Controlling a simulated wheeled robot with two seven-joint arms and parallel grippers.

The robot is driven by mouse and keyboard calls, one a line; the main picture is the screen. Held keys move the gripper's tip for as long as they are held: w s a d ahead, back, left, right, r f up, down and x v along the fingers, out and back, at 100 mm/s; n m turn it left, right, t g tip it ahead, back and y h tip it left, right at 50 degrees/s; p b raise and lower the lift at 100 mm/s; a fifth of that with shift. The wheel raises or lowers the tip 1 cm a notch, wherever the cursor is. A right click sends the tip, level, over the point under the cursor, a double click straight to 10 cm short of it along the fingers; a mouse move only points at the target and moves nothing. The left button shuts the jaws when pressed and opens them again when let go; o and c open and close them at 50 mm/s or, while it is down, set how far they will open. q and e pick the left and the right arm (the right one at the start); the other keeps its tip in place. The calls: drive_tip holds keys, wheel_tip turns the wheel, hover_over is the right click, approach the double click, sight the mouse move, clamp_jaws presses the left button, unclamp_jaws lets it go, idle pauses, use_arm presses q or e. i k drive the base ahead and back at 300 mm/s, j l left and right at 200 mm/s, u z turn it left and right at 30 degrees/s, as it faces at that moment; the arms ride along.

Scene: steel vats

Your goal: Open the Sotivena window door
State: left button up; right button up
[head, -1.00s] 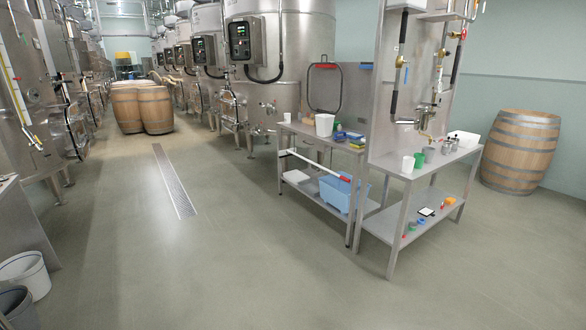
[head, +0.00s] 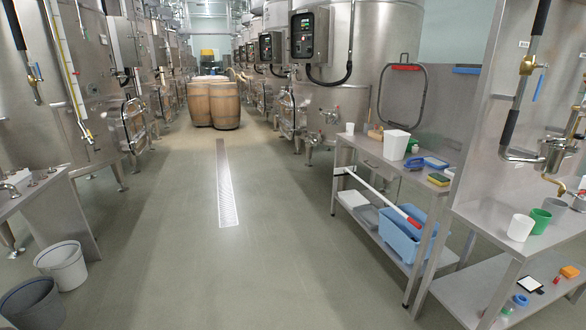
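Steel vats line both sides of the aisle. A vat on the right (head: 372,75) carries a dark control box (head: 304,36) and has a small framed hatch low on its front (head: 287,112). A vat at the left (head: 118,60) has a similar framed door (head: 133,120). I cannot read a name on any vat, so I cannot tell which one is Sotivena. The doors look shut, though they are small at this distance. Neither of my grippers shows in the head view.
Steel tables with cups, a blue bin (head: 402,235) and other items stand at right. A sink counter (head: 40,190) and two buckets (head: 62,265) stand at left. Barrels (head: 212,103) stand far down the aisle. The floor along the drain grate (head: 227,190) is clear.

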sight(314, 10)
drive_tip(key=i+j+u, duration=0.35)
drive_tip(key=i, duration=0.95)
drive_tip(key=i+l+u, duration=0.35)
drive_tip(key=i, duration=0.95)
drive_tip(key=j, duration=0.1)
